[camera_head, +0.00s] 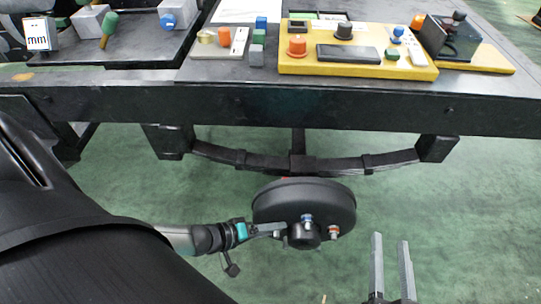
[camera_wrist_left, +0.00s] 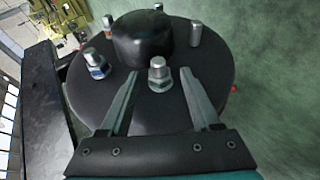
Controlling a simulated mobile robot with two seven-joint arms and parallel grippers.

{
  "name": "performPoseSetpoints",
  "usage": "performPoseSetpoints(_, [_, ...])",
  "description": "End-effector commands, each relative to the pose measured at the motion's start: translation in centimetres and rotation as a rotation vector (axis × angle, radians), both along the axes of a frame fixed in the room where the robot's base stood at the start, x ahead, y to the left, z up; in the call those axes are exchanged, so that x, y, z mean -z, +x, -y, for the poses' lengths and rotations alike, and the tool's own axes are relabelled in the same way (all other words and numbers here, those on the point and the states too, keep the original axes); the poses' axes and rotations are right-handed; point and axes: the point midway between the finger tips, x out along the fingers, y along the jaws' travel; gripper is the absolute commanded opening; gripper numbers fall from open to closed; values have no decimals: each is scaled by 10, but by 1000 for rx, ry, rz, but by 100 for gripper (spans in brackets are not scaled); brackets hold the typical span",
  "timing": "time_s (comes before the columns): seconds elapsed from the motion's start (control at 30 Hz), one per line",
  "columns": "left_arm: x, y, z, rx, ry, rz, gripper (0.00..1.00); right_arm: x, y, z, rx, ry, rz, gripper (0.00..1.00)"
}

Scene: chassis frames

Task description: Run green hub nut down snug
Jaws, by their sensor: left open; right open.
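The black hub (camera_head: 340,205) hangs below the bench edge and fills much of the left wrist view (camera_wrist_left: 90,95). A hex nut (camera_wrist_left: 160,84) sits on the stud nearest my left gripper; it looks grey and I cannot make out green on it. My left gripper (camera_head: 283,229) is open, its fingers on either side of this nut in the left wrist view, with no clear contact. A blue-marked nut (camera_wrist_left: 97,70) and an orange-marked nut (camera_head: 334,231) sit on other studs. My right gripper (camera_head: 391,240) is open and empty, right of the hub.
A bare-looking stud (camera_wrist_left: 195,34) stands beside the central black cap (camera_wrist_left: 142,38). A dark leaf spring (camera_head: 300,165) runs above the hub under the bench edge (camera_head: 300,105). A yellow panel (camera_head: 290,66) lies on the bench.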

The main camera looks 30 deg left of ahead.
Motion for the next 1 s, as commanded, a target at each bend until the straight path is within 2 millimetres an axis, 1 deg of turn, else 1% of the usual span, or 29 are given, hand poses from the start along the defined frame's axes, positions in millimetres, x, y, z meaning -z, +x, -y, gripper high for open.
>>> performPoseSetpoints(0.2, [0,0,0,0,0,0,63,0,0,0,0,1,-1,46])
performPoseSetpoints(0.7, [0,0,0,0,0,0,6,0,0,0,0,1,-1,46])
performPoseSetpoints(0.77, [0,0,0,0,0,0,0,0,0,0,0,1,-1,46])
performPoseSetpoints(1.0, [0,0,0,0,1,-1,0,0,0,0,0,0,-2,46])
